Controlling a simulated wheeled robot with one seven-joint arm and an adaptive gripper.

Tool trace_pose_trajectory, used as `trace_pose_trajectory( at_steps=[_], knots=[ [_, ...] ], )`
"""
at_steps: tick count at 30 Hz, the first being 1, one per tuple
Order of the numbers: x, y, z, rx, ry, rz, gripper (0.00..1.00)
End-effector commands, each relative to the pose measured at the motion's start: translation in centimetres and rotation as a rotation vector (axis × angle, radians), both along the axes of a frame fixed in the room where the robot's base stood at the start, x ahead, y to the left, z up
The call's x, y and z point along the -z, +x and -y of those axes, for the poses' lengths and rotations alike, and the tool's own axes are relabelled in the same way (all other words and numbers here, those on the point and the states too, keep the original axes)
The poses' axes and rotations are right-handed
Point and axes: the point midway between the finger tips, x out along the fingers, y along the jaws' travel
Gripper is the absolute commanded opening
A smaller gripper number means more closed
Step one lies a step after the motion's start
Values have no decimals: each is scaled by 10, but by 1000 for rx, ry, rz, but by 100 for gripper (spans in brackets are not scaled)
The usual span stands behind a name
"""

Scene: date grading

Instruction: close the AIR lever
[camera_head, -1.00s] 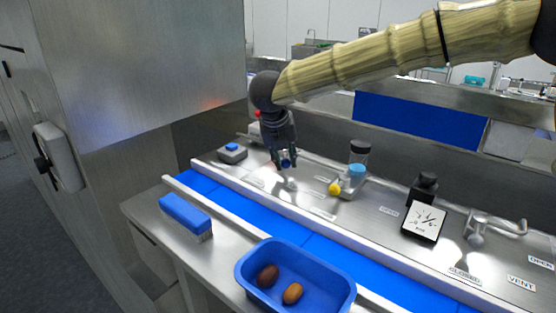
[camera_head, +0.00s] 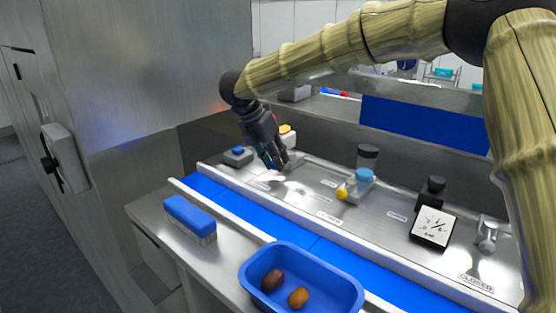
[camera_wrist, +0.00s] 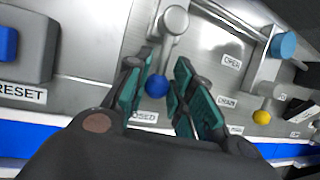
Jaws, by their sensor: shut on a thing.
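A metal lever (camera_wrist: 166,50) with a blue ball knob (camera_wrist: 157,86) stands on the steel panel in the wrist view. Its round pivot is at the top and its arm points down toward a partly covered CLOSED label (camera_wrist: 143,115). No AIR label is readable. My gripper (camera_wrist: 160,88) has its two green-padded fingers on either side of the blue knob, shut on it. In the head view my gripper (camera_head: 277,167) reaches down to the panel and hides most of the lever.
A RESET box with blue button (camera_head: 238,156) stands left of the lever. A yellow knob (camera_head: 341,193) and blue-capped cylinder (camera_head: 364,175) are to the right, with a gauge (camera_head: 433,226) farther right. A blue tray (camera_head: 351,295) with two dates and a brush (camera_head: 190,218) are in front.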

Motion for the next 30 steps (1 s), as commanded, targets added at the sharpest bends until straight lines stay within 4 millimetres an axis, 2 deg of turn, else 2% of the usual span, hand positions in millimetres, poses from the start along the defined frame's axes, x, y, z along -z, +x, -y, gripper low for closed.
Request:
trace_pose_trajectory(
  at_steps=[16,17,19,30],
  knots=[
    [3,1,0,26,0,-2,0],
    [2,1,0,26,0,-2,25],
    [2,1,0,26,-1,-1,38],
    [-2,1,-2,25,0,1,39]
  ],
)
